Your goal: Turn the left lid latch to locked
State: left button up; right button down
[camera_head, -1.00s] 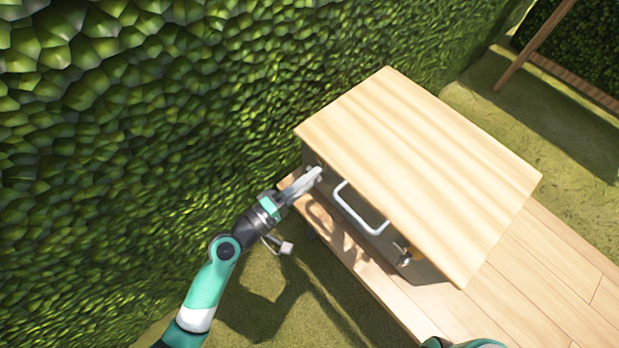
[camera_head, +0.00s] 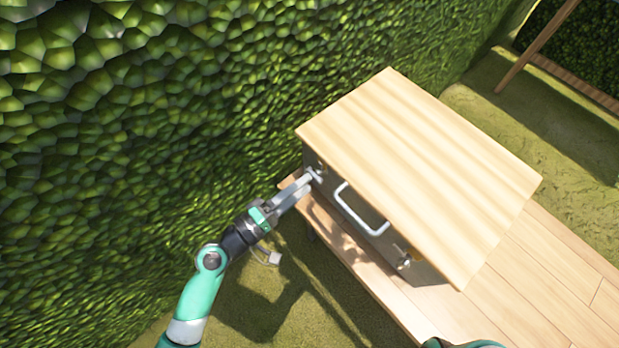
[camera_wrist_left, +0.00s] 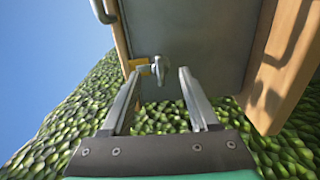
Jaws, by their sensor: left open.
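The box has a pale wooden lid (camera_head: 420,165), and its grey front (camera_wrist_left: 195,40) shows in the left wrist view. The left lid latch (camera_wrist_left: 158,68) is a small metal knob beside a brass-coloured piece near the box's edge. In the head view this latch is largely hidden by my gripper. My left gripper (camera_head: 309,178) is at the left end of the box front. In the left wrist view the gripper (camera_wrist_left: 159,74) is open, with the latch between and just beyond its fingertips. I cannot tell whether they touch it. My right gripper is out of view.
A white handle (camera_head: 360,212) sticks out from the middle of the box front. A second latch (camera_head: 403,262) is at its right end. The box stands on a wooden plank bench (camera_head: 545,275). A green hedge (camera_head: 130,130) rises close behind my left arm.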

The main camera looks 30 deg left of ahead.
pick_arm(q)
jog(key=v, duration=0.8)
jog(key=shift+s, duration=0.25)
jog(key=shift+a, duration=0.15)
